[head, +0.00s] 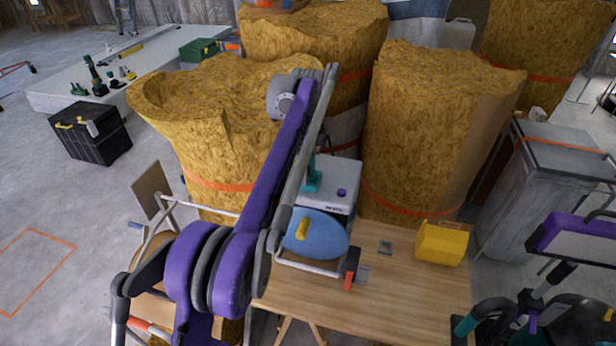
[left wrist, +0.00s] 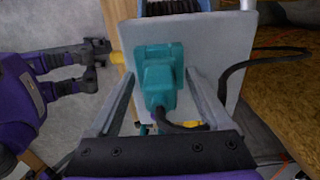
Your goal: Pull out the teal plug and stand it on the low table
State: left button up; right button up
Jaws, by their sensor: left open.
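The teal plug (head: 312,178) stands on a pale grey box (head: 343,206) with a purple knob. In the left wrist view the plug (left wrist: 160,72) sits against a grey face, with a black cable (left wrist: 235,80) running from it. My left gripper (left wrist: 164,74) is open, one finger on each side of the plug, with visible gaps. In the head view my purple left arm partly covers this area. A purple and dark jaw-like part, apparently my right gripper (left wrist: 100,62), shows at the left wrist view's edge by something yellow; its grip is unclear. A wooden table (head: 420,300) lies in front.
A yellow box (head: 441,243) sits on the wooden table. A blue rounded panel (head: 325,238) with a yellow handle is beside the grey box. Tall tan rolls (head: 435,130) crowd behind. A low white platform (head: 60,92) holds tools; a black case (head: 92,135) stands nearby.

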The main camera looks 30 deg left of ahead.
pick_arm(q)
jog(key=shift+p, duration=0.6)
dwell(1.0)
grip_shut()
dwell(0.4)
jog(key=shift+r, duration=0.2)
jog(key=shift+r+p, duration=2.5)
jog(key=shift+r, duration=0.35)
